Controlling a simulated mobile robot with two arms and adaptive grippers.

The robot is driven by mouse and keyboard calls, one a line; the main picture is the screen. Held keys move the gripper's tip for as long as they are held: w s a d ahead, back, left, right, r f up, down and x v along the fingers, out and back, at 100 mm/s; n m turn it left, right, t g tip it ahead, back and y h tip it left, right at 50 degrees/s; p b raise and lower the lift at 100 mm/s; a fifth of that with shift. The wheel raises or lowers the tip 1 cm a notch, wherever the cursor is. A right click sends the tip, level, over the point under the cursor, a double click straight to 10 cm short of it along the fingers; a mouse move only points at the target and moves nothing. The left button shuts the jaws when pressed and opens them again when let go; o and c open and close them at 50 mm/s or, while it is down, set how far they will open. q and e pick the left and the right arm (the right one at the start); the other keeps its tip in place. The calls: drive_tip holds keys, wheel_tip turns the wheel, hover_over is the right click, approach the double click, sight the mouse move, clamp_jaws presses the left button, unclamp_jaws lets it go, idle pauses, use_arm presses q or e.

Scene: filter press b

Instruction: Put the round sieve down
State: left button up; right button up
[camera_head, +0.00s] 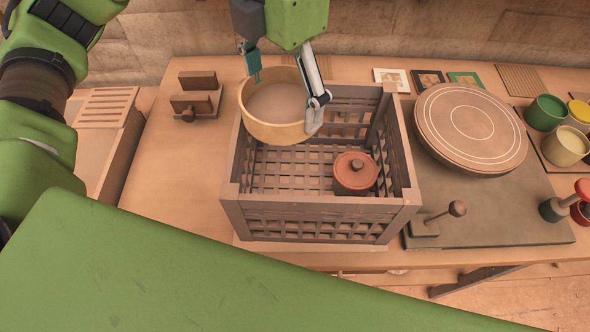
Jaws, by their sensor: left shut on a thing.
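The round sieve (262,130) is a shallow tan hoop with a pale mesh. It hangs over the back left part of a brown lattice crate (318,217), slightly tilted. My left gripper (287,92) comes down from above and is shut on the sieve, with one finger at its right rim and the other near its back rim. Whether the sieve touches the crate cannot be told. My right gripper is not in view.
A reddish lidded pot (355,173) stands inside the crate. A round wooden disc (470,128) lies right of the crate, near several cups. A small wooden press (196,98) stands to the left. Bare table (180,170) lies left of the crate.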

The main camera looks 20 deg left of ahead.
sight(283, 109)
use_arm(q)
wheel_tip(283, 109, down, 4)
drive_tip(key=shift+f, duration=0.25)
drive_tip(key=f, duration=0.5)
drive_tip(key=f+p, duration=0.1)
drive_tip(key=f, duration=0.4)
drive_tip(key=f+p, duration=0.1)
drive_tip(key=f, duration=0.3)
drive_tip(key=shift+w+f, duration=0.25)
drive_tip(key=shift+f, duration=0.4)
wheel_tip(283, 109, down, 3)
drive_tip(key=shift+f+p, duration=0.2)
drive_tip(key=shift+p, duration=0.15)
drive_tip(key=shift+f, duration=0.35)
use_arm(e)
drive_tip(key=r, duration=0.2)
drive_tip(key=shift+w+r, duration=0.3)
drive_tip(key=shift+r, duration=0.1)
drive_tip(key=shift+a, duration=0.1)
